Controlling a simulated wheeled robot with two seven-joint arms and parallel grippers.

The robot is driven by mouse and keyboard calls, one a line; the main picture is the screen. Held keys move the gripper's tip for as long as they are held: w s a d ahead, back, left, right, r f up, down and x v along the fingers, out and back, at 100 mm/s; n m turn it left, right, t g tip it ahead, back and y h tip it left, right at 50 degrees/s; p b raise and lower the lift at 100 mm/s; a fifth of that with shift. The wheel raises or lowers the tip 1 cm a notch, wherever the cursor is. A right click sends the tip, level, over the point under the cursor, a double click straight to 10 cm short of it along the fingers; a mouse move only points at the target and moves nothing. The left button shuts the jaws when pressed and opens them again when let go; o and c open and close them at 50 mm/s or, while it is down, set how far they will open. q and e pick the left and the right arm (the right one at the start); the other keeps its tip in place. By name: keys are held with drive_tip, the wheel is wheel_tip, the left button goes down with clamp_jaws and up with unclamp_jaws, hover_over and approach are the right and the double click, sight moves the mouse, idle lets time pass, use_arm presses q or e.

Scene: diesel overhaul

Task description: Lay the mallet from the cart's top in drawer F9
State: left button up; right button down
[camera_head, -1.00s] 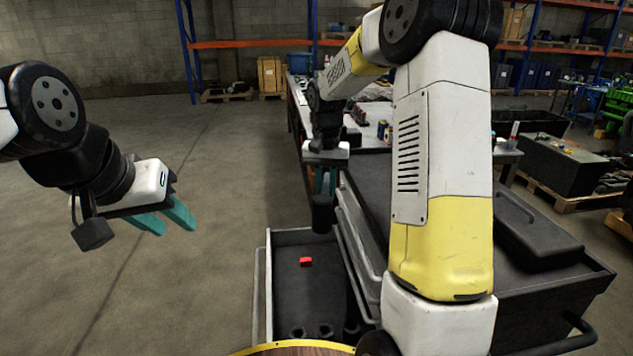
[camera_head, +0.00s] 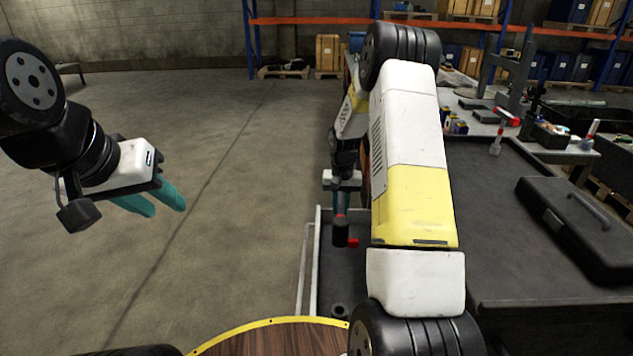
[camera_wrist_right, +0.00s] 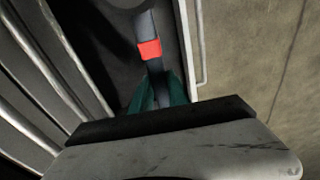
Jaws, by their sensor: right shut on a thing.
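My right gripper (camera_head: 341,206) is shut on the mallet's dark shaft. The mallet (camera_head: 341,233) hangs head down, its dark head below the teal fingers. In the right wrist view, the mallet's red band (camera_wrist_right: 149,50) shows just past the fingers (camera_wrist_right: 158,92). An open drawer (camera_head: 309,268) at the cart's left side lies beneath the mallet. I see no legible F9 label. Whether the head touches the drawer floor I cannot tell. My right forearm hides part of the drawer. My left gripper (camera_head: 158,204) is open and empty over bare floor.
A small red thing (camera_head: 353,242) shows in the drawer, close to the mallet's head. The cart's dark top (camera_head: 490,215) carries a black case (camera_head: 580,228) at right. A bench with cans and tools stands behind. The floor at left is clear.

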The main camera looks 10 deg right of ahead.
drive_tip(key=shift+s+d+f, duration=0.1)
drive_tip(key=shift+d+f, duration=0.95)
drive_tip(key=shift+f, duration=2.3)
drive_tip(key=shift+s+d+f, duration=0.1)
drive_tip(key=shift+d+f, duration=0.95)
drive_tip(key=shift+f, duration=2.35)
drive_tip(key=shift+d+f, duration=1.05)
drive_tip(key=shift+f, duration=2.3)
drive_tip(key=shift+f, duration=0.2)
drive_tip(key=shift+f, duration=0.75)
drive_tip(key=c, duration=1.2)
unclamp_jaws()
drive_tip(key=shift+s, duration=0.1)
